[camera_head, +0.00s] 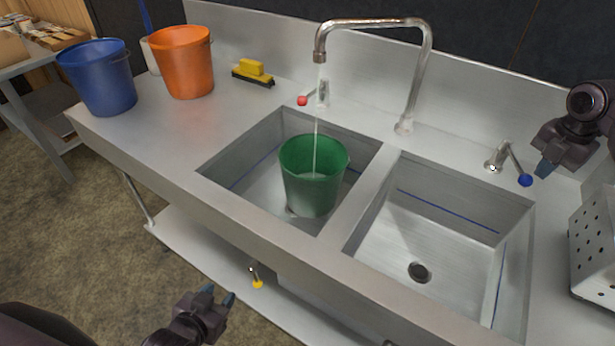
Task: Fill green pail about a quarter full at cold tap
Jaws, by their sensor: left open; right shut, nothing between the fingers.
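The green pail (312,180) stands upright in the left basin (245,165) of the steel sink. A thin stream of water (316,125) falls from the curved spout (320,55) into the pail; the water level inside cannot be made out. The cold tap's blue-tipped lever (518,166) is at the right behind the right basin. My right gripper (544,168) is shut and empty, just right of the blue tip. My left gripper (220,296) is open and empty, low in front of the sink. The red-tipped tap (306,99) is behind the left basin.
A blue bucket (97,78) and an orange bucket (182,62) stand on the left counter. A yellow and black brush (254,72) lies behind. The right basin (425,245) is empty. A perforated metal box (594,245) stands at the far right. A yellow-tipped valve (256,279) hangs below the sink.

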